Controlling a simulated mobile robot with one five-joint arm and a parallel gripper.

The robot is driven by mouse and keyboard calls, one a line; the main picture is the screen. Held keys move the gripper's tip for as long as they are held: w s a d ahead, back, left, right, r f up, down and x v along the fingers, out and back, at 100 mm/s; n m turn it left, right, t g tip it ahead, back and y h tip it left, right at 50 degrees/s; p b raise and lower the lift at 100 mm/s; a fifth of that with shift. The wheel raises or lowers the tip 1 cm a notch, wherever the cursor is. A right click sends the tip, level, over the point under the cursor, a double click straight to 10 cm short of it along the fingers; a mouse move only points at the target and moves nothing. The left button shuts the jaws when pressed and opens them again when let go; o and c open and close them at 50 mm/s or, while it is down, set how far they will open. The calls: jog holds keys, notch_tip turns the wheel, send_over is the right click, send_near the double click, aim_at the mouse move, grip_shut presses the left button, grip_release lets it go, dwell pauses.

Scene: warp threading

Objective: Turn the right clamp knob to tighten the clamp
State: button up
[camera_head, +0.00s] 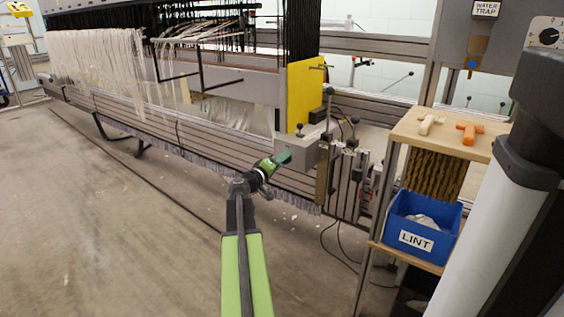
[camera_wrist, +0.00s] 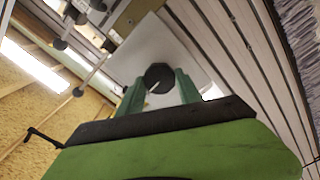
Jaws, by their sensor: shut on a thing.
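The right clamp is a grey box (camera_head: 300,150) at the right end of the machine's long metal beam, beside the yellow plate. It also shows in the wrist view as a pale block (camera_wrist: 160,45). The clamp knob (camera_wrist: 159,77) is round and black with a white pointer mark, set on the face of that block. My gripper (camera_head: 284,157) reaches the near face of the box. In the wrist view my gripper (camera_wrist: 159,85) has its two green fingers on either side of the knob, shut on it. In the head view the fingers hide the knob.
A wooden-topped cart (camera_head: 440,130) at right carries a cream and an orange tool, a brush and a blue LINT bin (camera_head: 420,225). Levers with black ball ends (camera_head: 355,121) stand close right of the clamp box. White threads (camera_head: 95,60) hang at left. The floor in front is open.

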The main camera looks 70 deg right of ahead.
dwell(0.5)
jog(key=o, duration=1.4)
jog(key=shift+c, duration=0.2)
jog(key=v, duration=1.7)
jog(key=shift+a, duration=0.25)
jog(key=shift+w, duration=0.1)
